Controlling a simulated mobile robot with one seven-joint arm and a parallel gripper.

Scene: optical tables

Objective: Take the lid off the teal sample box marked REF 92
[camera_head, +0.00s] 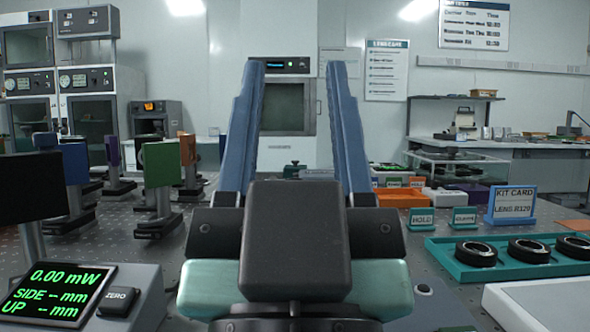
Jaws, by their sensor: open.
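My gripper (295,66) reaches forward in the middle of the view, its two long blue fingers wide apart with nothing between them. No box with a readable REF 92 mark shows. A small dark green-teal thing with a knob-like top (294,169) sits farther back between the fingers, its lower part hidden by my gripper; I cannot tell whether it is the sample box or its lid. Several small boxes stand back right, among them an orange box (400,198) and a purple one (470,190); their labels are too small to read.
A teal tray (455,262) with three black rings lies at right, near teal HOLD (421,219) and blue KIT CARD (511,205) signs. Upright coloured plates on posts, like the green one (161,165), crowd the left. A power readout (45,294) stands front left.

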